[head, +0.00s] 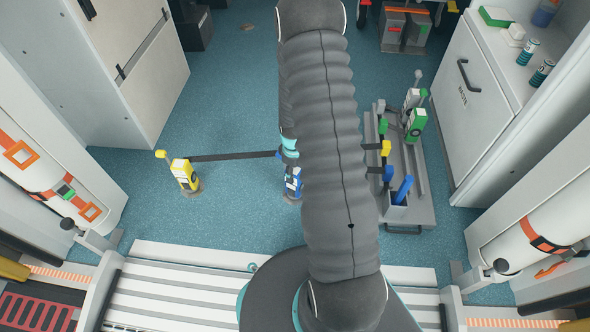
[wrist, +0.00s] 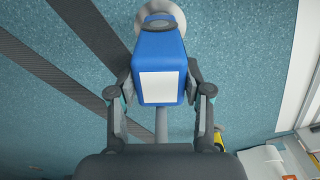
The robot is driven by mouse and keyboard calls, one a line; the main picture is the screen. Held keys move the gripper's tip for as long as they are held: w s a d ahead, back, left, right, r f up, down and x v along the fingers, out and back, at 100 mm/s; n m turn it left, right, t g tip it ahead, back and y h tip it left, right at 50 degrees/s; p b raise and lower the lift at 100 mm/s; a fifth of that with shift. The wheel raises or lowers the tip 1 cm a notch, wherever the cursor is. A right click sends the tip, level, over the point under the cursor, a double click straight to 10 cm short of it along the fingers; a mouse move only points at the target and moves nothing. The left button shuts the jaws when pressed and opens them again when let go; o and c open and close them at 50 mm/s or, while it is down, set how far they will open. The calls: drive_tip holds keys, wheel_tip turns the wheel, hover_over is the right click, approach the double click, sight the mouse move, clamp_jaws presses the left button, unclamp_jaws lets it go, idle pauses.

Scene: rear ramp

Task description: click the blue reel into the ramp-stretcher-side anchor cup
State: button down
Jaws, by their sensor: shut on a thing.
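The blue reel (wrist: 161,55), with a white label, sits between the fingers of my gripper (wrist: 160,88) in the wrist view. My gripper is shut on its sides. In the head view the blue reel (head: 293,183) shows just left of my arm, partly hidden by it. A pale round floor cup (wrist: 178,10) shows at the reel's far end in the wrist view. In the head view this cup (head: 292,198) lies right under the reel. I cannot tell whether the reel is seated in it or just above it.
A yellow reel (head: 184,174) stands on the floor at left, with a dark strap (head: 235,156) running right from it. A grey tray (head: 412,215) at right holds a green reel (head: 415,124) and a blue-and-grey holder. The ramp (head: 170,290) lies in front. Blue floor is clear between.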

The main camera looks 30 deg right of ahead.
drive_tip(key=shift+c, duration=2)
unclamp_jaws()
wheel_tip(320, 180, up, 12)
